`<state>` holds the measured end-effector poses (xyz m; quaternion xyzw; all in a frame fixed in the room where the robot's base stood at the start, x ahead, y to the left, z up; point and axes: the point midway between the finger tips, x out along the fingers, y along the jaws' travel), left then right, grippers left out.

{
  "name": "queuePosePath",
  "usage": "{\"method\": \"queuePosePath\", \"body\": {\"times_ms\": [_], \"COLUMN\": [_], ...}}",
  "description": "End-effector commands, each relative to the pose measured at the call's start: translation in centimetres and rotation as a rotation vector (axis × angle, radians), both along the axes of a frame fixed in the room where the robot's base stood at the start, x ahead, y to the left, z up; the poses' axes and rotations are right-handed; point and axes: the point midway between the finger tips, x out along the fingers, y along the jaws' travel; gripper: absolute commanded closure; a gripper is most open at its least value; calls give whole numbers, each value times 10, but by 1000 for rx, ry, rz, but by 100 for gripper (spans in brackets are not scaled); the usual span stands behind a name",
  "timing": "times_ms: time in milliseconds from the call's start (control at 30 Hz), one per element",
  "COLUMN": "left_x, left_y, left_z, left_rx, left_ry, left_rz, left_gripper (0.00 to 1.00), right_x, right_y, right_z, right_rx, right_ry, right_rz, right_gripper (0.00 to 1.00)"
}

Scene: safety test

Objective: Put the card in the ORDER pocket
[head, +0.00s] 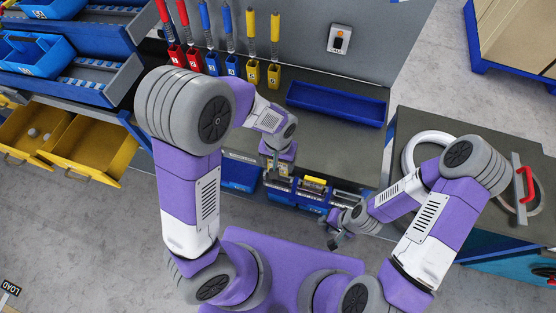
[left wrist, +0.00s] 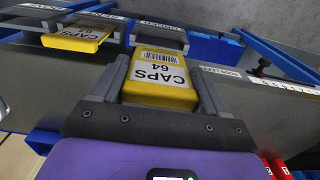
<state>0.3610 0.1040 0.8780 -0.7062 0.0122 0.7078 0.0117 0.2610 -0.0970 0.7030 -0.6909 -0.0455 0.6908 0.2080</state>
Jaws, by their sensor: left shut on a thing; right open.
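A yellow card marked CAPS 64 (left wrist: 160,75) sits between the two grey fingers of my left gripper (left wrist: 164,85) in the left wrist view. In the head view my left gripper (head: 274,164) points down at the bench's front edge, over the left part of a row of pockets (head: 312,190). A pocket with a white label (left wrist: 160,35) lies just beyond the held card. Another yellow card (left wrist: 82,35) stands in a neighbouring pocket and also shows in the head view (head: 315,181). The pocket labels are too small or turned to read surely. My right gripper (head: 335,241) is open and empty, below the pocket row.
Yellow drawers (head: 85,148) stand open at the left. A side table (head: 425,125) with a white ring and a red-handled thing stands at the right.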

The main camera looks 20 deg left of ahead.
Motion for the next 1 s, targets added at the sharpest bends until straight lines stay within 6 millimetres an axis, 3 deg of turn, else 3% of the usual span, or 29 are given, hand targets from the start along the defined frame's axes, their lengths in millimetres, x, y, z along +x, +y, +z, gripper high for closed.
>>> {"method": "queuePosePath", "body": {"times_ms": [1000], "left_x": [0], "left_y": [0], "left_z": [-53], "left_rx": [0], "left_ry": [1], "left_rz": [-1], "left_gripper": [55], "right_x": [0], "right_y": [0], "right_z": [-44], "right_rx": [0], "right_ry": [0], "right_rz": [0], "right_gripper": [57]}}
